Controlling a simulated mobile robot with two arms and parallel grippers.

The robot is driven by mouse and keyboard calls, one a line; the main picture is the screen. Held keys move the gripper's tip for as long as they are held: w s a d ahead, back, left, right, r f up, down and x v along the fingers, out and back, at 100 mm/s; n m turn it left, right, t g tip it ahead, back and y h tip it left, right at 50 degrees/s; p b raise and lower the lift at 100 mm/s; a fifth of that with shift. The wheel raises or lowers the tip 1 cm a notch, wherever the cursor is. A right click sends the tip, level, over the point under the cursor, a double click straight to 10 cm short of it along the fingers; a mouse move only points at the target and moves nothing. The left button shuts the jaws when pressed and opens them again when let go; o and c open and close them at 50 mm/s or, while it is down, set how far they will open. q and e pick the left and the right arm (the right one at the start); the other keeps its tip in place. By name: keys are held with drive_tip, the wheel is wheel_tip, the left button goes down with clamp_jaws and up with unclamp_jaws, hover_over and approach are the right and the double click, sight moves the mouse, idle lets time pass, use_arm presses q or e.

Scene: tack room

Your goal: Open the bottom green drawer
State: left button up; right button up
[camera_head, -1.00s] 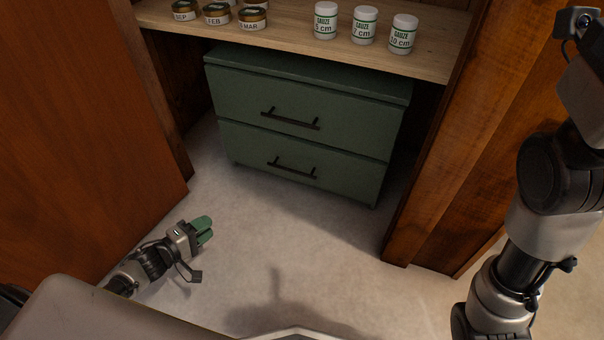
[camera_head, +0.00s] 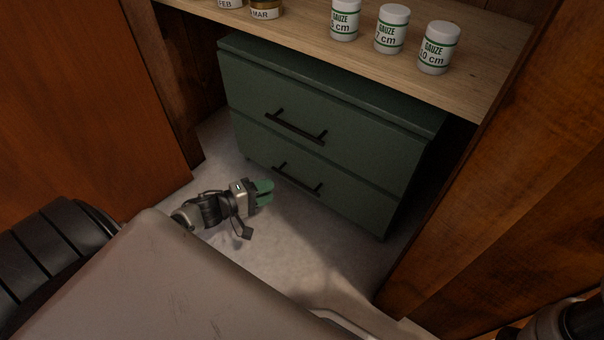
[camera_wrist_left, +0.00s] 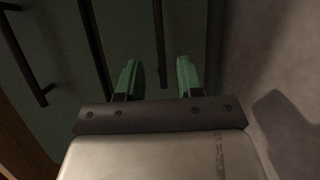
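A green two-drawer cabinet stands under a wooden shelf. Its bottom drawer (camera_head: 335,185) is shut and has a dark bar handle (camera_head: 298,179). The top drawer (camera_head: 320,125), also shut, has a similar handle (camera_head: 295,127). My left gripper (camera_head: 267,191), with green fingers, is open and low over the floor, just left of the bottom handle in the head view. In the left wrist view the open fingers (camera_wrist_left: 159,78) point at the drawer front, and the bottom handle (camera_wrist_left: 159,40) lines up with the gap between them. I cannot tell if they touch. My right gripper is out of view.
The shelf (camera_head: 400,68) above holds white gauze jars (camera_head: 390,30) and labelled small jars (camera_head: 266,9). A brown wooden panel (camera_head: 90,90) is at left and a wooden post (camera_head: 480,190) at right. The floor (camera_head: 285,235) before the cabinet is clear.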

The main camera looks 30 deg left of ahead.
sight(295, 180)
use_arm(q)
drive_tip(key=b+x, duration=0.5)
drive_tip(key=x, duration=0.4)
drive_tip(key=shift+w+d, duration=0.15)
clamp_jaws()
